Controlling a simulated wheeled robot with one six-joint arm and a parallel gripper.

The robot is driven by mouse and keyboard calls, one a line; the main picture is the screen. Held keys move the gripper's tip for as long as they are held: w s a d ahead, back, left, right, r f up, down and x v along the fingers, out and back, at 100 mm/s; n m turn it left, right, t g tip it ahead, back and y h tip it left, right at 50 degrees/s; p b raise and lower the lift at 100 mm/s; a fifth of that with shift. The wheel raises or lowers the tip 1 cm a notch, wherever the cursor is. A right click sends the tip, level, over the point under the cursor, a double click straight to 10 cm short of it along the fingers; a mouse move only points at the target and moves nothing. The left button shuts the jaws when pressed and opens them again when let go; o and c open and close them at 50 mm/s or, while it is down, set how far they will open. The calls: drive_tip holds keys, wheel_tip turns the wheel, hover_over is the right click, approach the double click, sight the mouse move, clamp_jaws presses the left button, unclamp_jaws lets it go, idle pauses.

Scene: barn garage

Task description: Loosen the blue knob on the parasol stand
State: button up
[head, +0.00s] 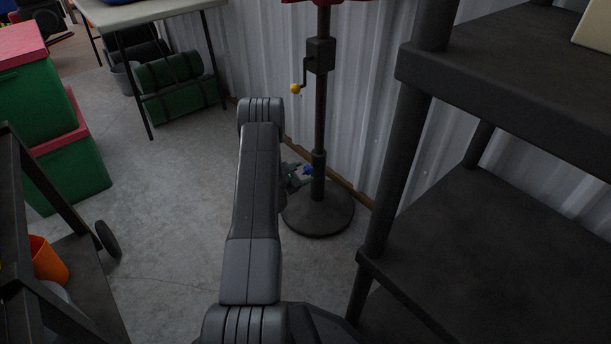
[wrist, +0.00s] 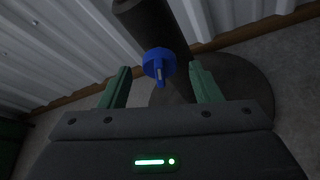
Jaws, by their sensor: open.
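The parasol stand is a dark pole (head: 320,120) on a round black base (head: 318,211) against the corrugated wall. The blue knob (head: 308,170) sits low on the pole's sleeve, on its left side. In the wrist view the blue knob (wrist: 158,64) shows large, with a narrow pale-edged tab pointing toward me. My gripper (head: 301,176) is at the knob in the head view, partly hidden by my arm. In the wrist view its two green fingers (wrist: 160,80) are open, one on each side of the knob, with gaps visible. I cannot tell the exact depth between fingertips and knob.
A crank with a yellow handle (head: 295,89) sticks out higher on the pole. A dark shelf rack (head: 480,185) stands close on the right. A dark cart (head: 75,285) and green bins (head: 75,172) are on the left. The floor between is clear.

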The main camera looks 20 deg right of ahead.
drive_tip(key=shift+x, duration=1.15)
drive_tip(key=c, duration=1)
drive_tip(key=shift+w+n+g+h, duration=0.1)
drive_tip(key=shift+n+g+h, duration=0.2)
drive_tip(key=shift+n+g, duration=1)
drive_tip(key=shift+n+t, duration=0.3)
drive_tip(key=o, duration=1)
